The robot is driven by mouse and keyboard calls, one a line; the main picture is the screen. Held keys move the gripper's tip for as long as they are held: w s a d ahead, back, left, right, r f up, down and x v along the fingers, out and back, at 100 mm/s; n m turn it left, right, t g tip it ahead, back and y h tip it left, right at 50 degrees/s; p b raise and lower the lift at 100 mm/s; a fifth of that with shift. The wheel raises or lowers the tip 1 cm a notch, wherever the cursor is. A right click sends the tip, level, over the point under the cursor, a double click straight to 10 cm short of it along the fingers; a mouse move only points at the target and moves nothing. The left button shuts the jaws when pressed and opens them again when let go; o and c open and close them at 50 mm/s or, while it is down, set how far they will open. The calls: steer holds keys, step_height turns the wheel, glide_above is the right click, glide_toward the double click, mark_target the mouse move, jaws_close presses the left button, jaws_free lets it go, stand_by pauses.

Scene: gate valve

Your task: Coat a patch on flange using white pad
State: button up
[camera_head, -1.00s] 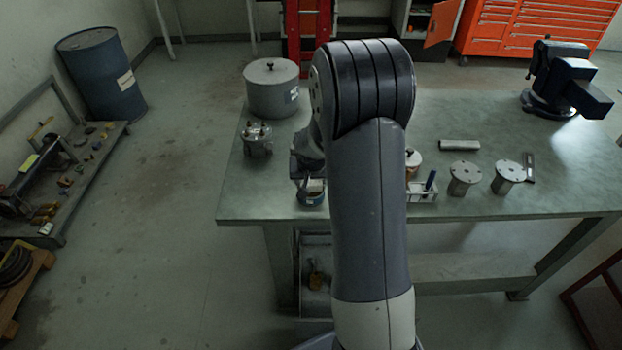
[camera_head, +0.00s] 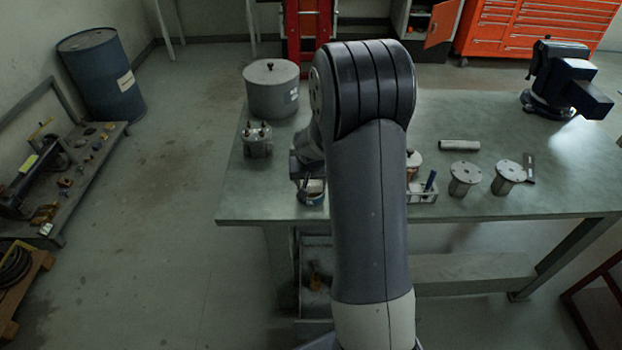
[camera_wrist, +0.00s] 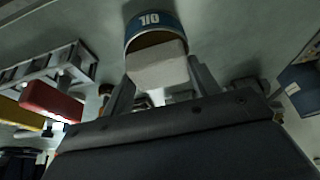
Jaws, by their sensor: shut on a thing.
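The white pad (camera_wrist: 158,66) is between the fingers of my gripper (camera_wrist: 160,85) in the wrist view, and my gripper is shut on it. The blue tin (camera_wrist: 152,22) with upside-down OIL lettering is right at the pad; the pad overlaps its open mouth. Whether the pad touches the inside is unclear. Two grey pieces with round, holed flange tops, one flange (camera_head: 465,170) and another flange (camera_head: 510,170), stand to the right. Which flange is meant is unclear.
On the table (camera_head: 560,205), a studded metal body (camera_head: 257,143) and a grey lidded pot (camera_head: 271,90) stand left. A small rack (camera_head: 423,194) is right of my arm. A grey cylinder (camera_head: 459,146) lies behind the flanges. A vise (camera_head: 563,80) stands back right.

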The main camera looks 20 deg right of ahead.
mark_target(311, 182)
steer(key=shift+r+p, duration=2.05)
steer(key=shift+r, duration=1.45)
steer(key=s+a+f+n, duration=0.2)
steer(key=s+a+f, duration=0.1)
steer(key=a+f, duration=0.1)
steer(key=s+a+f+n+y, duration=0.1)
steer(key=s+a+f+n, duration=0.1)
steer(key=a, duration=0.4)
steer(key=shift+s+a+f+y, duration=0.3)
steer(key=shift+s+a+f, duration=0.1)
steer(key=shift+s+f, duration=0.55)
